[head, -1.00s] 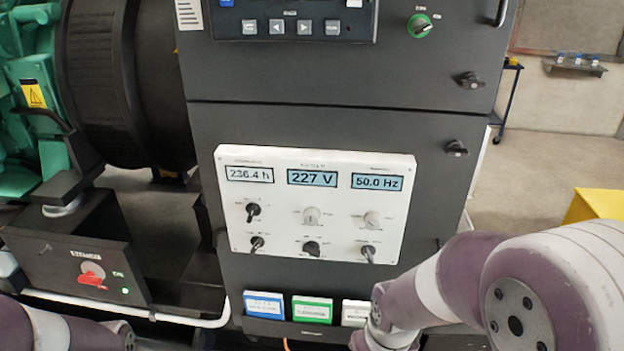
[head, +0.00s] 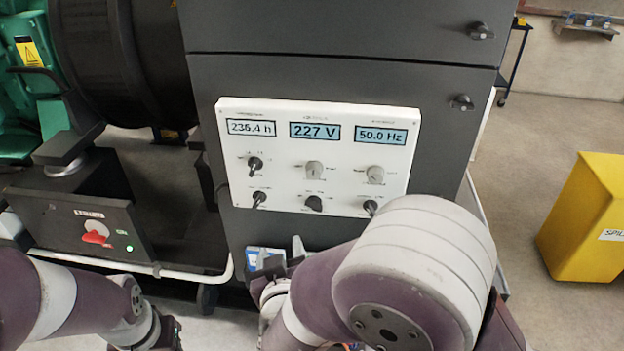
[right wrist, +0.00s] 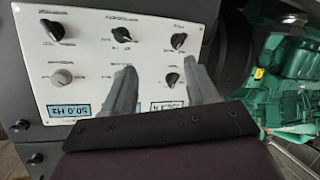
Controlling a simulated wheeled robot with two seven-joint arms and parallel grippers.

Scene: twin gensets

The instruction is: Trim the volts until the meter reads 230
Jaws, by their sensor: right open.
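The white meter panel (head: 400,150) is on the dark cabinet. Its middle display, the volt meter (head: 315,131), reads 227 V. Below that display is a grey round knob (head: 314,170). My right gripper (head: 278,257) is open and empty below the panel's lower edge. In the right wrist view the panel (right wrist: 92,50) appears upside down, with my right gripper (right wrist: 160,66) spread in front of it. One finger covers the place of the grey middle knob and most of the volt display. My left gripper (head: 165,335) is low at the left, its jaws unclear.
The panel also has a grey knob (head: 375,174) under the 50.0 Hz display (head: 381,135) and several black selectors. A box with a red switch (head: 96,234) stands at left. A yellow bin (head: 585,220) stands at right. Floor between cabinet and bin is clear.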

